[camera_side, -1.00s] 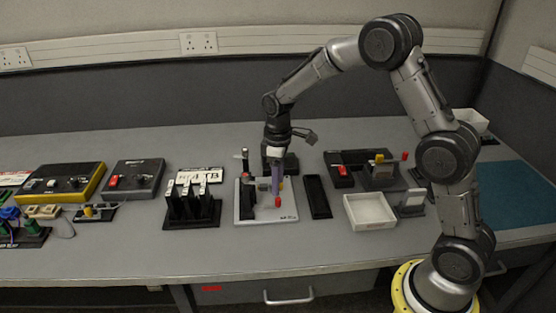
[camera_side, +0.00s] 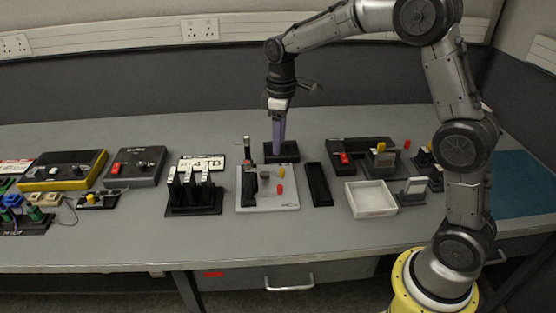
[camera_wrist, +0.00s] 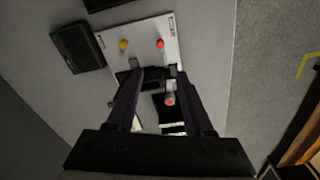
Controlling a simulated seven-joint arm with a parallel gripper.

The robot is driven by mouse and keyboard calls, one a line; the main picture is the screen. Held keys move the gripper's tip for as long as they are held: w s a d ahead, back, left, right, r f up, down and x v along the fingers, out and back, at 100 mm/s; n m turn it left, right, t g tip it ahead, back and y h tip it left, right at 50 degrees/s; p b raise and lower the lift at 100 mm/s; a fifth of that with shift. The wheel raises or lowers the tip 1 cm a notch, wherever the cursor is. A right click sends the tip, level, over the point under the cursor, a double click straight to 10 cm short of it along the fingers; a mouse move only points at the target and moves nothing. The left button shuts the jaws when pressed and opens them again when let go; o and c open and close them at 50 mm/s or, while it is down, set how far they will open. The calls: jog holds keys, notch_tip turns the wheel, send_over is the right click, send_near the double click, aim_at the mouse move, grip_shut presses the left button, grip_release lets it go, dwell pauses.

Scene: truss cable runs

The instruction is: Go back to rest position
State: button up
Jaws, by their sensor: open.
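My gripper (camera_side: 278,122) hangs above the back of the white board in the side view, pointing down, its purple-grey fingers apart from the board. In the wrist view my gripper (camera_wrist: 163,85) is open, with nothing held between its two fingers. The white board (camera_side: 285,203) carries a black block, a grey part, a yellow knob (camera_side: 283,172) and a red knob (camera_side: 280,189). The wrist view shows the yellow knob (camera_wrist: 124,44) and red knob (camera_wrist: 160,43) beyond the fingertips.
A black rack with several upright pieces (camera_side: 193,195) stands left of the board. A narrow black tray (camera_side: 319,184) and a white bin (camera_side: 371,199) lie to its right. Control boxes (camera_side: 64,170) fill the left. Bare table (camera_side: 130,235) runs along the front.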

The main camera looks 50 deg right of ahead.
jog(key=s+a+r+t, duration=0.2)
jog(key=s+r+t, duration=0.2)
jog(key=s+r, duration=0.95)
jog(key=s+f+m, duration=0.2)
jog(key=s+f, duration=0.1)
jog(key=s, duration=0.4)
jog(key=s+a+f+m+t, duration=0.1)
jog(key=s+f+m, duration=0.2)
jog(key=s, duration=0.4)
jog(key=shift+s, duration=0.25)
jog(key=shift+a, duration=0.1)
